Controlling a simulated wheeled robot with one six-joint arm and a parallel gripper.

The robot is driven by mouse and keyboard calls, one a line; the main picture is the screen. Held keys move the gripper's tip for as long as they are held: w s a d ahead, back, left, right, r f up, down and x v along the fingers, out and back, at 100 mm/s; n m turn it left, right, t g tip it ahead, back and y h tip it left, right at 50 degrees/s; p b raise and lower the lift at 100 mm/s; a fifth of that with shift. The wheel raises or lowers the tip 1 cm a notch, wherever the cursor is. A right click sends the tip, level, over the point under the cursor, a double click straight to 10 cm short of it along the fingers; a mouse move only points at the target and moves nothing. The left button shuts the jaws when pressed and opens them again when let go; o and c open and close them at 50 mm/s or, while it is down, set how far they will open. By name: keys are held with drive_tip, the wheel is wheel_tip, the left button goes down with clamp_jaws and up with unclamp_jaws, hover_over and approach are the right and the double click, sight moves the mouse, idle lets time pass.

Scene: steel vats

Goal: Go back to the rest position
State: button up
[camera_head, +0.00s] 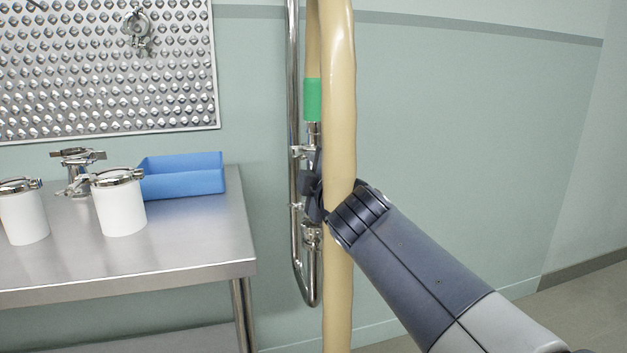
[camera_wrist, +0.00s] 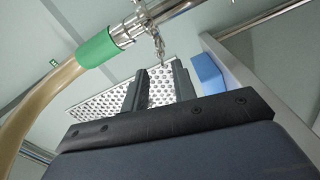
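My gripper (camera_head: 313,198) is in the middle of the head view, close to the steel pipe (camera_head: 294,90) on the wall and partly hidden behind a thick cream hose (camera_head: 340,90). In the wrist view my gripper (camera_wrist: 161,68) has its two dark fingers apart, with nothing held between them. A hose end with a green sleeve (camera_wrist: 97,48) and a steel fitting crosses above the fingers in that view. A chain (camera_wrist: 157,40) hangs by the fitting. The green sleeve (camera_head: 312,98) also shows above my gripper in the head view.
A steel table (camera_head: 200,240) at the left holds white lidded canisters (camera_head: 120,208), a clamp fitting (camera_head: 77,172) and a blue bin (camera_head: 183,176). A studded metal panel (camera_head: 100,75) hangs behind it. The wall and floor at the right are clear.

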sight(304, 158)
drive_tip(key=x, duration=0.7)
drive_tip(key=shift+w+a, duration=0.1)
drive_tip(key=shift+w, duration=0.3)
drive_tip(key=v, duration=1.1)
drive_tip(key=x, duration=1)
drive_tip(key=shift+w+a, duration=0.1)
drive_tip(key=shift+w, duration=0.15)
drive_tip(key=shift+w+a, duration=0.1)
drive_tip(key=shift+w, duration=0.25)
drive_tip(key=n, duration=0.5)
drive_tip(key=shift+s+n, duration=0.1)
drive_tip(key=shift+n, duration=0.2)
drive_tip(key=n, duration=0.5)
drive_tip(key=shift+p, duration=0.3)
